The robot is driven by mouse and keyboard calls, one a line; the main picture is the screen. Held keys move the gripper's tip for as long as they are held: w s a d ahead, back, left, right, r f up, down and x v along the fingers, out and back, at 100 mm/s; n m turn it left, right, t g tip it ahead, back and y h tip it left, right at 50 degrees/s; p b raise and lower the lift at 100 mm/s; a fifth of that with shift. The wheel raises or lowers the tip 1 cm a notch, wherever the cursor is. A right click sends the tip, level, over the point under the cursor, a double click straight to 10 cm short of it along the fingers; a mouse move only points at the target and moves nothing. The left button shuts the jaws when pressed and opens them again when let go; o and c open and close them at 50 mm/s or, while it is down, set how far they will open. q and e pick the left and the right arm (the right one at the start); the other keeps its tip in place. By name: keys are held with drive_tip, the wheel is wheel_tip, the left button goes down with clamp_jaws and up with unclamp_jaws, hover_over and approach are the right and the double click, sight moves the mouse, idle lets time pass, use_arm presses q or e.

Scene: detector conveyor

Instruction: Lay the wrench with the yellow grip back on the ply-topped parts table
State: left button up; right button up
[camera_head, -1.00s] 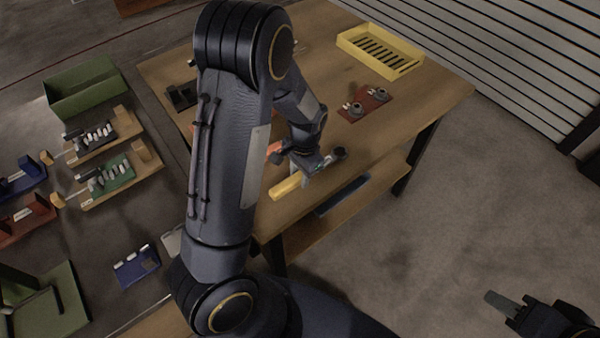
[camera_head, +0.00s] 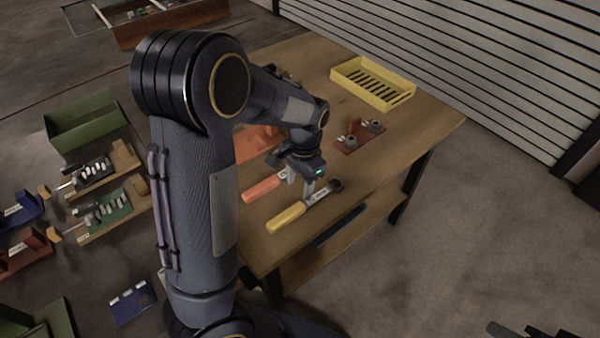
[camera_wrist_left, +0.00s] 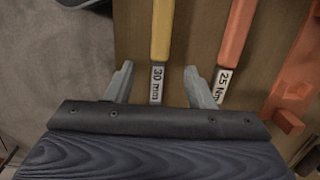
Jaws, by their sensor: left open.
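The wrench with the yellow grip (camera_head: 286,218) lies on the ply-topped parts table (camera_head: 358,222), near its front edge, with its dark round head to the right. My left gripper (camera_head: 303,188) is open above the wrench's shank. In the left wrist view its two fingers (camera_wrist_left: 160,82) stand apart on either side of the shank, with gaps on both sides. Only a sliver of my right gripper (camera_head: 508,331) shows at the bottom right; its jaws cannot be made out.
An orange-gripped wrench (camera_head: 262,188), marked "25 Nm", lies close beside. An orange-red part (camera_head: 255,143) lies behind it, partly hidden by my arm. A red plate with round fittings (camera_head: 358,137) and a yellow slotted tray (camera_head: 373,84) stand farther back. Bare ply lies between.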

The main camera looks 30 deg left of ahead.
use_arm(q)
drive_tip(key=s+d+r+n+t+h, duration=0.2)
drive_tip(key=s+r, duration=0.4)
drive_tip(key=s, duration=0.3)
drive_tip(key=s+d+r+n+t+h, duration=0.2)
drive_tip(key=s+r+n+t, duration=0.2)
drive_tip(key=s, duration=0.6)
drive_tip(key=shift+d+r+t, duration=0.15)
drive_tip(key=shift+r+t, duration=0.25)
drive_tip(key=shift+r, duration=0.45)
